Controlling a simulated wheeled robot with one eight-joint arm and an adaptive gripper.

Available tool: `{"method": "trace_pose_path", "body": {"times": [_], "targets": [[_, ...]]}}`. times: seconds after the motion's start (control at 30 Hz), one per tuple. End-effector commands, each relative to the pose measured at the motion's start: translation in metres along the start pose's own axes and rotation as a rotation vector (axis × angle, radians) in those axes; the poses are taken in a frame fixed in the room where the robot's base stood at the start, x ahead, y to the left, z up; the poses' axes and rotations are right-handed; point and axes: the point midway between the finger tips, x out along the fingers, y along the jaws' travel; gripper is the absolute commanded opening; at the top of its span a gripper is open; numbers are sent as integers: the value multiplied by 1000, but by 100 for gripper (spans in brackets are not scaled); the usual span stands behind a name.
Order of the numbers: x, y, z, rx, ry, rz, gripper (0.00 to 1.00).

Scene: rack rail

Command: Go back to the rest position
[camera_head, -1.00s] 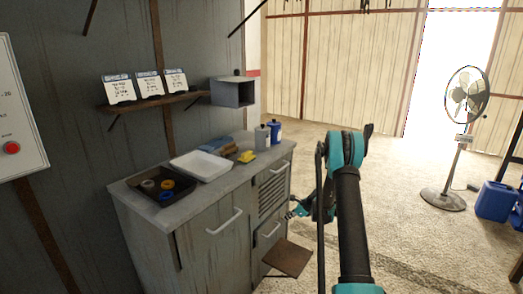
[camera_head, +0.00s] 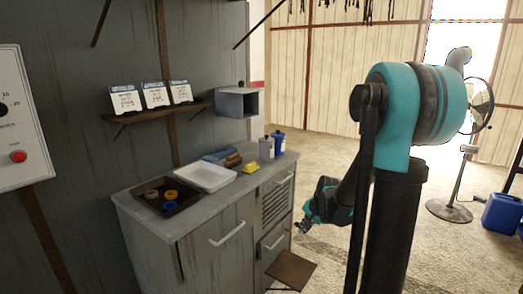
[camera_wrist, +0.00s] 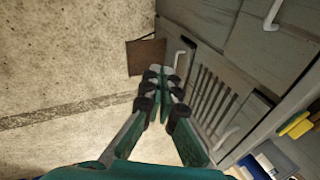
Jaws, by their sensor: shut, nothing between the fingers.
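My gripper (camera_head: 305,225) is in front of the right end of the grey cabinet (camera_head: 190,235), beside its slatted panel and lower drawer. In the wrist view my gripper (camera_wrist: 160,75) has its two fingers together at the tips, with nothing between them. It points down past the cabinet front, with a small brown board (camera_wrist: 146,57) beyond the tips. The same brown board (camera_head: 291,270) shows low at the cabinet's right in the head view.
On the cabinet top are a dark tray (camera_head: 150,205) with rings, a white tray (camera_head: 206,177), a yellow item (camera_head: 251,169) and bottles (camera_head: 267,148). A shelf (camera_head: 158,107) holds three cards. A fan (camera_head: 450,208) and blue canister (camera_head: 500,214) stand right. Floor between is clear.

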Motion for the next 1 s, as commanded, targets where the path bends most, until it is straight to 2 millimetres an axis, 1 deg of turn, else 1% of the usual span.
{"method": "trace_pose_path", "body": {"times": [0.03,0.1,0.17,0.3,0.5,0.6,0.7,0.8,1.0], "targets": [[-11,12,13,-62,10,14,0],[-24,27,27,-152,25,34,0],[-33,41,39,-229,35,51,0],[-52,75,67,-410,57,97,0],[-69,124,102,-651,78,163,0],[-72,143,114,-740,83,188,0],[-74,155,121,-797,85,205,0],[-75,160,124,-826,86,214,0],[-75,161,124,-829,86,215,0]]}}
